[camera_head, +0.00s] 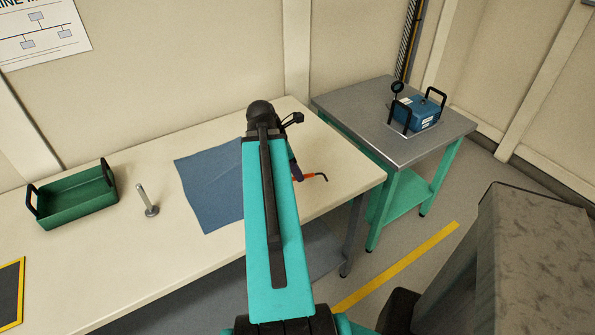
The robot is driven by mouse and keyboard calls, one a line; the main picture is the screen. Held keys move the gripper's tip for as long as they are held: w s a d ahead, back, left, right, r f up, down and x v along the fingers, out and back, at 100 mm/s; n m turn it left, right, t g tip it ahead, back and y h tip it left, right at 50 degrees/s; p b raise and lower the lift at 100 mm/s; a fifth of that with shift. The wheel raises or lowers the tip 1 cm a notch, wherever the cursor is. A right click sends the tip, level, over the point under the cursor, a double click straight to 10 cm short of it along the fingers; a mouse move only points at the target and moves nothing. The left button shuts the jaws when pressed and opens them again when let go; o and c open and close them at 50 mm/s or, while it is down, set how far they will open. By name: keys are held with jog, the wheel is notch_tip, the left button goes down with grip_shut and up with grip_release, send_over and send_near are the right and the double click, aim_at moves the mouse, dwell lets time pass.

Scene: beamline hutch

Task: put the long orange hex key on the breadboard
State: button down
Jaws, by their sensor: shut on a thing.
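The long orange hex key (309,178) shows just right of my arm, over the right part of the long cream bench. Its right end is bent; its left end is hidden behind my arm. My gripper (294,165) is mostly hidden by the arm, with only a dark part showing at the key's left end. It is shut on the key. I cannot tell how high the key is above the bench. No breadboard is clearly identifiable; a dark panel with a yellow border (12,290) is cut off at the left edge.
A blue mat (207,185) lies on the bench (150,255), partly behind my arm. Left of it are a metal post (147,200) and a green handled tray (75,205). A grey-topped side table (350,100) holds a blue handled box (418,112) on a thin plate.

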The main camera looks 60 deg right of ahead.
jog(key=w+d+r+n, duration=0.1)
jog(key=w+d+r, duration=0.2)
jog(key=r, duration=0.4)
jog(key=w+d+r+n, duration=0.1)
jog(key=w+d+r, duration=0.2)
jog(key=r, duration=0.3)
jog(key=shift+w+d+r+t, duration=0.3)
jog(key=shift+w+r, duration=0.1)
jog(key=shift+w, duration=0.3)
jog(key=shift+w+a+h, duration=0.1)
jog(key=shift+w+h, duration=0.05)
jog(key=shift+h, duration=0.15)
